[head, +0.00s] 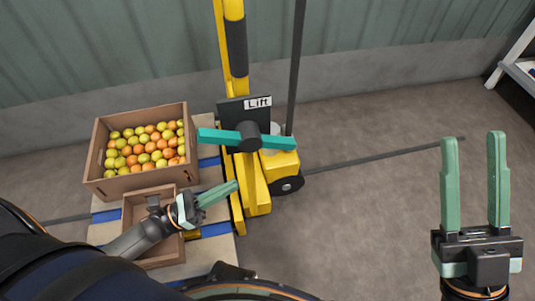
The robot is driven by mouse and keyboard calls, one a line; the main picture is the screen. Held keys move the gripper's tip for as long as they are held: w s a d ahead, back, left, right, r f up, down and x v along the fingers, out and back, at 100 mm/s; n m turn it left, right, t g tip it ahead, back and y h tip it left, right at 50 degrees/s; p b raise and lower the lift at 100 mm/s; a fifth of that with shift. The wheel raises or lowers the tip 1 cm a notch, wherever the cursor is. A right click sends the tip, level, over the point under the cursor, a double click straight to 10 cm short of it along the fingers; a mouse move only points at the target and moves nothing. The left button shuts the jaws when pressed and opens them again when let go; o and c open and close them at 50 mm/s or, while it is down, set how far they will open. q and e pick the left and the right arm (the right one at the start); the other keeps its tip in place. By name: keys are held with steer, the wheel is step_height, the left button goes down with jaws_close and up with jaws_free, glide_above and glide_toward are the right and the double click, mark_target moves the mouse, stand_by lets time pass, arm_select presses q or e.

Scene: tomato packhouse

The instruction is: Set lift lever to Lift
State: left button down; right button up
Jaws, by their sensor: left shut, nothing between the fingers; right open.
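The lift lever (219,136) is a teal bar on a dark round hub, mounted on the yellow pallet truck (257,188). It lies nearly level, tilted slightly down to the right. A dark plate behind it carries a white label (258,102) reading "Lift", above the hub. My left gripper (236,185) is shut and empty, below the lever and apart from it, over the pallet's right edge. My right gripper (472,138) is open and empty, pointing up at the far right, well away from the truck.
A smaller crate (135,207) sits in front, partly hidden by my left arm. A grey wall (380,75) runs behind. The floor (370,210) between truck and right gripper is clear.

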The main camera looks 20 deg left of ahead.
arm_select(q)
glide_toward(285, 147)
step_height(285, 147, down, 3)
steer(key=w+d, duration=0.3)
steer(key=shift+w+d+r, duration=0.15)
steer(key=shift+w+r, duration=0.1)
steer(key=shift+r, duration=0.4)
steer(key=shift+w+d+r, duration=0.1)
steer(key=shift+w+r, duration=0.1)
steer(key=shift+r, duration=0.5)
steer(key=shift+w+d+r, duration=0.15)
steer(key=shift+w+r, duration=0.1)
steer(key=shift+r, duration=0.4)
arm_select(e)
steer(key=shift+f, duration=0.15)
arm_select(q)
steer(key=shift+w+d, duration=0.1)
steer(key=shift+d, duration=0.05)
arm_select(e)
steer(key=shift+w+d+f, duration=0.1)
steer(key=shift+w+d, duration=0.3)
steer(key=shift+d, duration=0.4)
